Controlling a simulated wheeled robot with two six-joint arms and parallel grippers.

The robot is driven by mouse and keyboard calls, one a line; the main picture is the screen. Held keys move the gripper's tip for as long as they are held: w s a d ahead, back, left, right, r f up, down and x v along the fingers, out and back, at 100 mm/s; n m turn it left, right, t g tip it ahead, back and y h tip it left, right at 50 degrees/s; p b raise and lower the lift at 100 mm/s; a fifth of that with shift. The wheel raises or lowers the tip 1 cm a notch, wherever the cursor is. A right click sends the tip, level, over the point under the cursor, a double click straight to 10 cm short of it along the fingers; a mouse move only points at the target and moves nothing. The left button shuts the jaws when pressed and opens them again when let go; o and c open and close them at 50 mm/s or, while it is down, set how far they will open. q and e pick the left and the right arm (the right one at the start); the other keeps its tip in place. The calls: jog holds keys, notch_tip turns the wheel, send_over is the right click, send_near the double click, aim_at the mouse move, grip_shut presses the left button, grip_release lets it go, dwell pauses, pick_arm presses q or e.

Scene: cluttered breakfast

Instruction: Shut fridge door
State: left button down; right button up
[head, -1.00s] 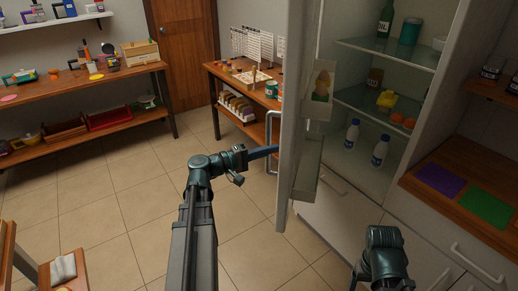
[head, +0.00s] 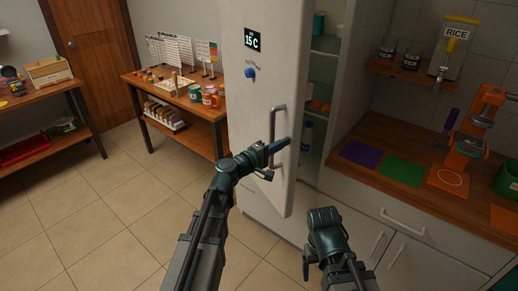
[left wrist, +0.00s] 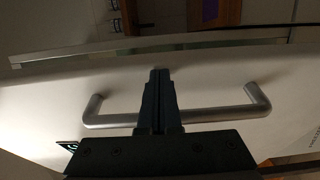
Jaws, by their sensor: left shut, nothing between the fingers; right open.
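The white fridge door (head: 258,105) stands partly open, its outer face towards me in the head view. The grey door handle (head: 272,125) is upright on the door. My left gripper (head: 284,146) is shut and empty at the handle, against or close to the door. In the left wrist view, its closed fingers (left wrist: 158,95) cross the handle bar (left wrist: 215,113). My right gripper (head: 325,217) is open, low in front of the counter; its fingertips are hard to see.
A wooden counter (head: 455,200) with purple and green mats and an orange machine (head: 470,145) is on the right. White drawers (head: 400,220) are below it. A wooden shelf table (head: 180,105) stands left of the door. The tiled floor (head: 110,215) at left is clear.

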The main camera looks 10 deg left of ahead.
pick_arm(q)
jog(key=w+d+n+t+y, duration=0.2)
jog(key=w+d+n+y, duration=0.15)
jog(key=w+d, duration=1.2)
jog(key=s+a, duration=0.3)
jog(key=a, duration=0.1)
jog(key=s+d, duration=0.6)
jog(key=d, duration=0.2)
jog(key=shift+m, duration=0.45)
